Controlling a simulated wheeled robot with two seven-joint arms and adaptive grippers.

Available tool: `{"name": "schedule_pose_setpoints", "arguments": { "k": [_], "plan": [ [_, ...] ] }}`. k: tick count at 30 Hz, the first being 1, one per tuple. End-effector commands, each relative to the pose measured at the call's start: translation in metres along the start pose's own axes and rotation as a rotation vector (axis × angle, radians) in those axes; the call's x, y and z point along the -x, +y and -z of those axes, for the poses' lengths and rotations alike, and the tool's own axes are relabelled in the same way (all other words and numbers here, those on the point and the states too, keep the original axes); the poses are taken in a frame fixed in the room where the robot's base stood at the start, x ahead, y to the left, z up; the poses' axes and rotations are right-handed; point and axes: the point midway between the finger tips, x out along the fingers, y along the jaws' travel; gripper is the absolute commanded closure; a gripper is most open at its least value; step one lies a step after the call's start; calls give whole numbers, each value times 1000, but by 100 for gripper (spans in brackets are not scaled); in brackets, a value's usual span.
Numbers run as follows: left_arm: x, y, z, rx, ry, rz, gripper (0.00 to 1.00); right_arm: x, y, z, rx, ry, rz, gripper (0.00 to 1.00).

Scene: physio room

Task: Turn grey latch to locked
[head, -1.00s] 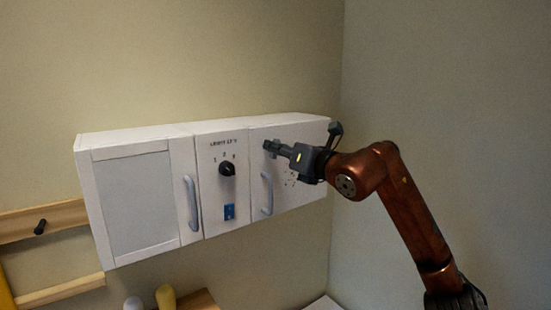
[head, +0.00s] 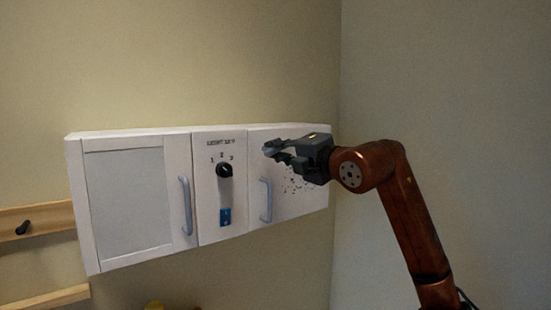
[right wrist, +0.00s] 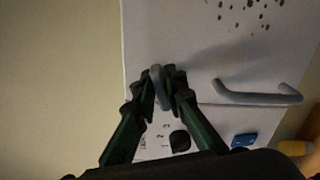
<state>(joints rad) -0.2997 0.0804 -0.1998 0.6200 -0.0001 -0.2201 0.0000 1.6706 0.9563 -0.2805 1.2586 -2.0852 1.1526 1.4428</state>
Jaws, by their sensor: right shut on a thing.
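The grey latch (right wrist: 157,73) is a small lever on the front of the white cabinet's right door, near its upper left corner. In the right wrist view my right gripper (right wrist: 163,80) has its two dark fingers closed on either side of the latch, gripping it. In the head view the right gripper (head: 274,152) reaches in from the right to the top of that door, and its fingers largely hide the latch. I cannot read any locked or unlocked mark. My left gripper is not in view.
The white cabinet (head: 127,205) hangs on the wall. Left of the latch are a black dial (head: 224,170) with numbers and a blue switch (head: 225,217). A grey door handle (head: 265,200) is just below the gripper. A wooden rail (head: 45,219) is at the left.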

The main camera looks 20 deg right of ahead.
Motion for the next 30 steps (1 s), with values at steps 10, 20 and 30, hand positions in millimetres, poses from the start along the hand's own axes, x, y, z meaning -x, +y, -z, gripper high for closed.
{"name": "schedule_pose_setpoints", "arguments": {
  "k": [10,20,30],
  "plan": [
    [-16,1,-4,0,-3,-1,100,1,-2,-1,-233,-3,-2,100],
    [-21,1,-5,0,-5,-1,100,1,-2,-2,-326,-3,-1,100],
    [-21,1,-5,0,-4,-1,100,0,-1,-2,-335,-3,-1,100]
  ]
}}
